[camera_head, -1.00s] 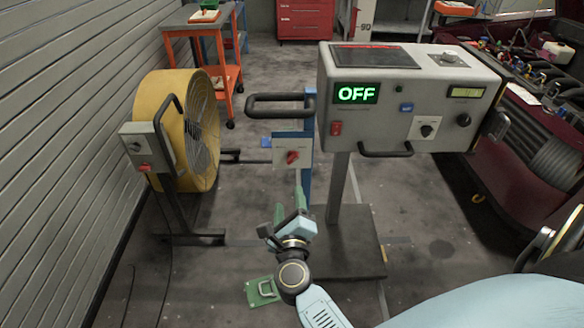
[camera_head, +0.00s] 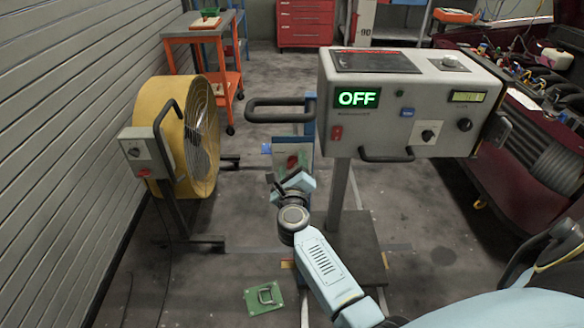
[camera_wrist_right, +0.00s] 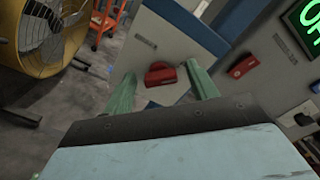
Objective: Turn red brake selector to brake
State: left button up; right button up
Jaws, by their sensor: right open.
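The red brake selector (camera_head: 292,162) is a small red knob on a pale panel (camera_head: 306,147) fixed to a blue post, left of the console. In the right wrist view the red knob (camera_wrist_right: 160,74) shows whole, lying slightly tilted on the panel. My right gripper (camera_head: 291,168) is in front of the panel and partly hides it in the head view. In the wrist view its green fingers (camera_wrist_right: 160,70) stand apart, one on each side of the knob. I cannot tell whether they touch it. The panel's lettering is too blurred to read. My left gripper is not in view.
The grey console (camera_head: 400,110) reads OFF on a green display (camera_head: 357,98) and has a separate red switch (camera_head: 337,132). A black handle (camera_head: 280,104) juts out above the panel. A yellow fan (camera_head: 180,130) stands left; a green plate (camera_head: 263,298) lies on the floor.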

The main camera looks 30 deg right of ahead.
jog(key=c, duration=1)
